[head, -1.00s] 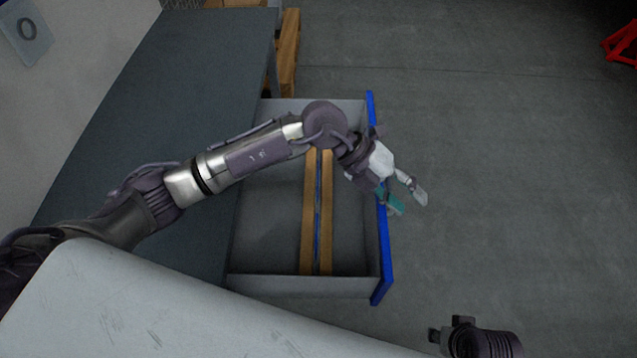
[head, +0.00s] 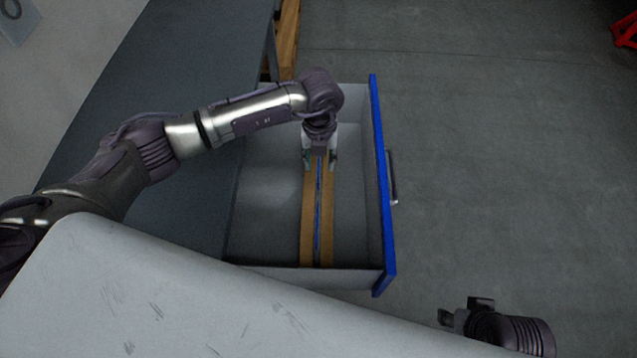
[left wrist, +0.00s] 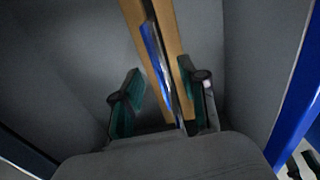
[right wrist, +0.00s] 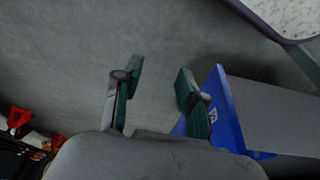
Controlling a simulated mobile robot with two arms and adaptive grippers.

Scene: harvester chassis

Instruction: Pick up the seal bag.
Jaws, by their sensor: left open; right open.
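A thin blue strip with a shiny edge, which seems to be the seal bag (head: 318,222), stands between two wooden bars (head: 327,240) in the open drawer (head: 260,245). The strip also shows in the left wrist view (left wrist: 153,52), running away between the bars. My left gripper (head: 319,162) points down into the drawer over the far part of the bars. Its fingers (left wrist: 160,78) are open, one on each side of the bars, with nothing gripped. My right gripper (head: 449,317) is outside the drawer, at the lower right. Its fingers (right wrist: 160,70) are open and empty.
The drawer has a blue front (head: 383,240) with a handle (head: 392,178) on its outer side. A dark grey worktop (head: 175,70) lies left of the drawer. The grey floor (head: 500,160) to the right is clear. A red object (head: 625,30) stands at the far right.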

